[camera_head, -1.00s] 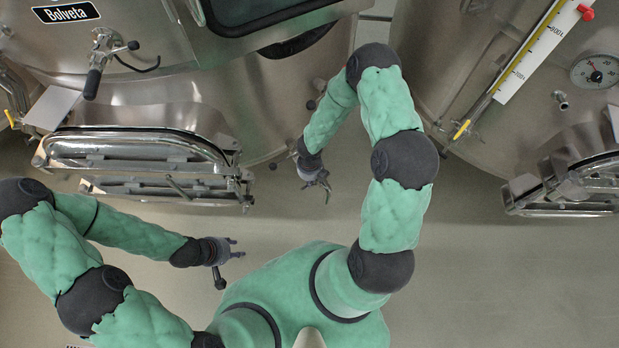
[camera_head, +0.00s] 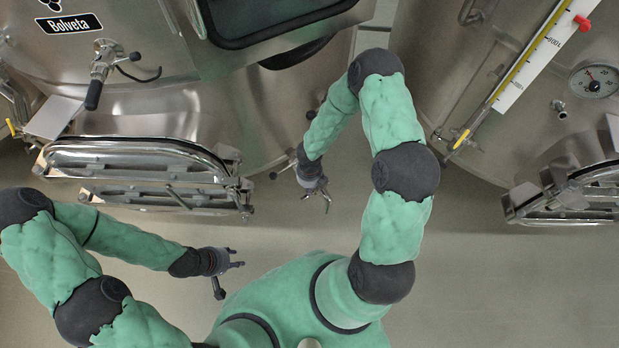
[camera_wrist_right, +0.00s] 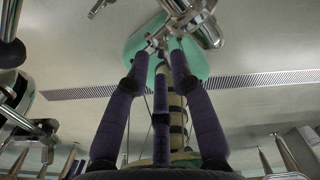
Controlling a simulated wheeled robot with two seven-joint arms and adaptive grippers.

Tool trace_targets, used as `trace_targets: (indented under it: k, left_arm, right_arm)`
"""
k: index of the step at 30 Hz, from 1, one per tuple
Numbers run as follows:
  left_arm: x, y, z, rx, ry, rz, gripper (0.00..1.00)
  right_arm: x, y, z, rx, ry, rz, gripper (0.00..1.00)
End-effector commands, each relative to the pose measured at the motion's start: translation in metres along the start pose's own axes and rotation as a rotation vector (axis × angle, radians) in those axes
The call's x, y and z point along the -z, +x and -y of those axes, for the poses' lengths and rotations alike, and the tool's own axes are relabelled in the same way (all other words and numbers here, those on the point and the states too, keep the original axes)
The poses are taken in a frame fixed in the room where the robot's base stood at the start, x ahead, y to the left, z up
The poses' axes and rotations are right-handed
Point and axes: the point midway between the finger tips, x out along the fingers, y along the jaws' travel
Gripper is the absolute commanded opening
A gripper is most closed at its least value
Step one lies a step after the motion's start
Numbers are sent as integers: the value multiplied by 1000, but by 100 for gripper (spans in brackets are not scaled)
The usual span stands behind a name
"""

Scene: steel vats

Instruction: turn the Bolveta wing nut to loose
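The Bolveta vat carries its black name plate (camera_head: 68,23) at the upper left of the head view. Below it is a steel hatch (camera_head: 140,158) with a rod-like handle (camera_head: 178,197) and fittings at its right end (camera_head: 240,195). I cannot tell for sure which fitting is the wing nut. My left gripper (camera_head: 236,259) is open and empty, below and apart from the hatch. My right gripper (camera_head: 316,200) is open, right of the hatch and apart from it. In the right wrist view its purple fingers (camera_wrist_right: 158,65) are spread with nothing held between them.
A valve with a black handle (camera_head: 98,75) sticks out above the hatch. Small valves sit low on the vat near my right forearm. A second vat at the right has a yellow level gauge (camera_head: 520,75), a dial (camera_head: 594,81) and another hatch (camera_head: 570,190). The floor between is clear.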

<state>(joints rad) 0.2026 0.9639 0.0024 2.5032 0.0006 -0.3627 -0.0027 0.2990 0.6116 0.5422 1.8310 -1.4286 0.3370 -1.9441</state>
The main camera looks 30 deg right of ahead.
Motion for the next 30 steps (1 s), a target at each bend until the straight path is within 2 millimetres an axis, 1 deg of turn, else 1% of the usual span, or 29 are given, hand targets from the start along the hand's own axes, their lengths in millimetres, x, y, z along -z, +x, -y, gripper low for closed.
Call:
trace_targets:
  k: [1, 9, 12, 15, 21, 30]
  left_arm:
    - [0, 0, 0, 0, 0, 0, 40]
    - [0, 0, 0, 0, 0, 0, 40]
    - [0, 0, 0, 0, 0, 0, 40]
    - [0, 0, 0, 0, 0, 0, 40]
    - [0, 0, 0, 0, 0, 0, 40]
    - [0, 0, 0, 0, 0, 0, 40]
  right_arm:
    - [-1, -10, 0, 1, -1, 4, 24]
    - [-1, -64, 0, 1, 0, 4, 24]
    - [-1, -80, 0, 0, 0, 4, 24]
    - [-1, -91, 1, 2, 0, 3, 24]
    - [0, -101, 0, 0, 0, 1, 24]
    - [0, -102, 0, 0, -1, 1, 24]
